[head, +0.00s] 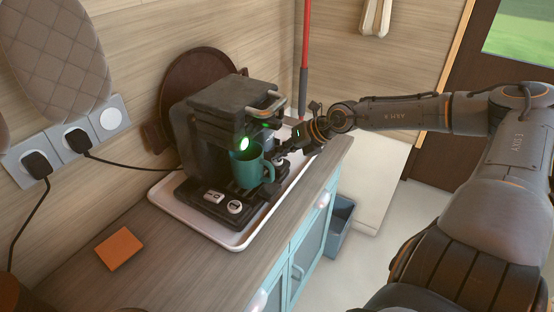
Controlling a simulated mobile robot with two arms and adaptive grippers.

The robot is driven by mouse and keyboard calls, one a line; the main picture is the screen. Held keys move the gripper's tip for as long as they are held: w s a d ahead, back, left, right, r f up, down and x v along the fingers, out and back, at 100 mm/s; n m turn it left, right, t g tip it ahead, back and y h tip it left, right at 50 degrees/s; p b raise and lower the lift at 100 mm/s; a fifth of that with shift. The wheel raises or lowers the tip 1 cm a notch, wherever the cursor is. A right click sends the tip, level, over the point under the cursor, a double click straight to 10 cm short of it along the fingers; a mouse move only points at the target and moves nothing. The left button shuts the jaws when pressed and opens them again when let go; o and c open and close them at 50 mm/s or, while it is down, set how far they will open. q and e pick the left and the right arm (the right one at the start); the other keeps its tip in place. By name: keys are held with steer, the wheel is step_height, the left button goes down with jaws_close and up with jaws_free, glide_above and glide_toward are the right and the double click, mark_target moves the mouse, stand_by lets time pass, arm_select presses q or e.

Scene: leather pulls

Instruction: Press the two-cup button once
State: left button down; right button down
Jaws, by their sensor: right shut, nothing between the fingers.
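The dark coffee machine (212,125) stands on a white tray (236,243) on the counter. A teal mug (247,168) is under its spout, with a green light glowing just above the mug. Two pale buttons are on the machine's front base: a rectangular one (213,197) and a rounder one (235,207). Their markings are too small to tell which is the two-cup button. My right gripper (280,158) is shut and empty, just right of the mug and its handle, beyond the buttons. I cannot tell whether it touches the mug. My left gripper is not in view.
An orange block (119,249) lies on the counter (185,265) left of the tray. Plugs and cables (75,140) run from wall sockets at the left. A round dark board (203,75) leans behind the machine. A blue bin (340,228) stands beyond the counter's edge.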

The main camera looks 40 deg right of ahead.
mark_target(280, 160)
steer(key=shift+f, duration=0.25)
stand_by(0.4)
steer(key=shift+r+p, duration=0.5)
steer(key=shift+r, duration=0.35)
step_height(280, 160, up, 5)
steer(key=p, duration=0.4)
stand_by(0.8)
